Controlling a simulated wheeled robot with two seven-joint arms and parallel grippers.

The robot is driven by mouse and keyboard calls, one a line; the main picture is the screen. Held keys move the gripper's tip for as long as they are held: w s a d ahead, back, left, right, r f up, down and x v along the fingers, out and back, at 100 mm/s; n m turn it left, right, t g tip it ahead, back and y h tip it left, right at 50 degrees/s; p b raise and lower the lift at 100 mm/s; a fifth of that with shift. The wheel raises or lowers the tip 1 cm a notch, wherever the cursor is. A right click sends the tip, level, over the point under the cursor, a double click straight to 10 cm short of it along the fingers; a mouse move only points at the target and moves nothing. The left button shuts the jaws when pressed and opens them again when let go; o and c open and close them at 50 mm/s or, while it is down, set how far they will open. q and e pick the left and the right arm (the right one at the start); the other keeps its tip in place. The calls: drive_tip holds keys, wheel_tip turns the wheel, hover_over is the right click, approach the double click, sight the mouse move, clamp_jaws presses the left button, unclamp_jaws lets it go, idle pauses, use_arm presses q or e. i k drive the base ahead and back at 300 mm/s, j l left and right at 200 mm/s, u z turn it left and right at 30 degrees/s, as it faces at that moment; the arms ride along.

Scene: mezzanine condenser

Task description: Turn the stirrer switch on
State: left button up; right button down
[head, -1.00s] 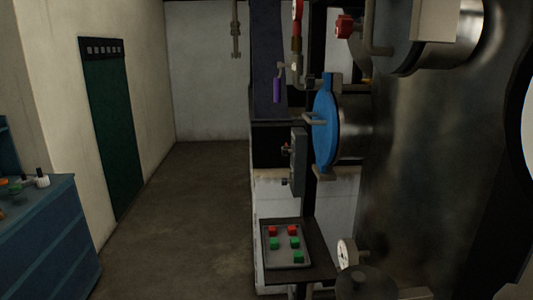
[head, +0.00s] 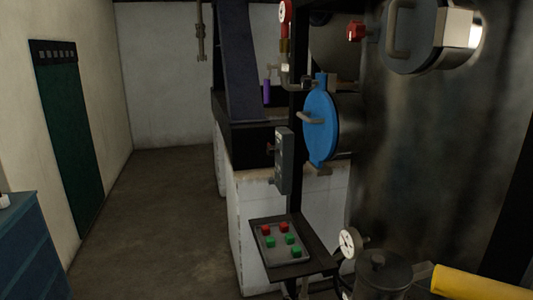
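A grey switch box (head: 284,161) is fixed to a dark upright post in the middle of the head view. It is seen nearly edge-on, with small knobs sticking out on its left side. Their settings are too small to read. Below it, a tilted control panel (head: 270,253) carries several red and green buttons. I cannot read any label, so I cannot tell which control is the stirrer switch. Neither of my grippers shows in the head view.
A large metal vessel (head: 430,150) fills the right, with a blue round hatch (head: 319,125) beside it. A gauge (head: 350,243) and a yellow cylinder (head: 480,284) are low at right. A blue cabinet (head: 35,245) stands at left. The floor (head: 165,215) between is clear.

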sight(271, 150)
drive_tip(key=i+j+u, duration=0.2)
drive_tip(key=i+j, duration=0.15)
drive_tip(key=i+j+u, duration=0.2)
drive_tip(key=i, duration=0.4)
drive_tip(key=i+z, duration=0.35)
drive_tip(key=i+j+z, duration=0.15)
drive_tip(key=i+z, duration=0.15)
drive_tip(key=i+l+z, duration=0.15)
drive_tip(key=i+z, duration=0.7)
